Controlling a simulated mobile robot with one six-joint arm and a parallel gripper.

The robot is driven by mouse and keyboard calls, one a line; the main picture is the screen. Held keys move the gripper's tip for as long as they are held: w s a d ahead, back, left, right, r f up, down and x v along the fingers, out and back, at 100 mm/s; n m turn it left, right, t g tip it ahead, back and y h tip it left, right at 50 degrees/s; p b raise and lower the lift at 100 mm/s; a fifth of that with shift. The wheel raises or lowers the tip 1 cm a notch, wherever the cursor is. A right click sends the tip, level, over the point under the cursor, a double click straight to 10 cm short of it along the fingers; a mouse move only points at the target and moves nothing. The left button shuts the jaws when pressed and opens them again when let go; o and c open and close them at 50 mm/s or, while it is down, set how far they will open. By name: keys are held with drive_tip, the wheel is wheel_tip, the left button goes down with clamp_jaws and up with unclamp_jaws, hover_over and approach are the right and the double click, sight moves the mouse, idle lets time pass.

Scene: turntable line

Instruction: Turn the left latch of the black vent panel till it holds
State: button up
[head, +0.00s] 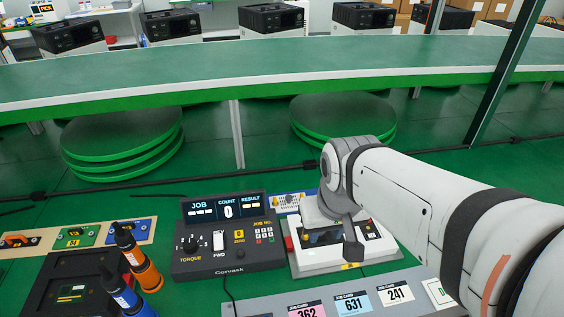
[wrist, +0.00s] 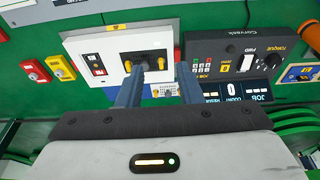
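The black vent panel (wrist: 150,57) is set in the top of a white unit (wrist: 85,45), with a yellow latch near each end. The wrist view is turned about half round from the head view, so the panel's left latch (wrist: 162,63) appears on the right there. The other latch (wrist: 128,66) is on the left. My gripper (wrist: 161,76) is open, its two grey fingers apart over the panel, the left latch showing between their ends. I cannot tell whether a finger touches it. In the head view my gripper (head: 350,240) hides part of the panel.
Orange (head: 138,258) and blue (head: 122,292) drivers stand further left. Job cards (head: 352,302) lie in front. A green conveyor (head: 240,75) runs behind.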

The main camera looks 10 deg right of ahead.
drive_tip(key=w+f+g+p, duration=0.1)
drive_tip(key=w+f+p, duration=0.1)
drive_tip(key=w, duration=0.3)
drive_tip(key=w+f+p, duration=0.3)
drive_tip(key=w+f, duration=0.2)
drive_tip(key=w+f+g+p, duration=0.1)
drive_tip(key=w+f+p, duration=0.1)
drive_tip(key=w, duration=0.3)
drive_tip(key=shift+d+f+g, duration=0.25)
drive_tip(key=shift+f+g, duration=0.05)
drive_tip(key=shift+f, duration=0.4)
drive_tip(key=shift+w+f+p, duration=0.1)
drive_tip(key=shift+f+p, duration=0.3)
drive_tip(key=shift+f, duration=3.8)
drive_tip(key=shift+c, duration=0.4)
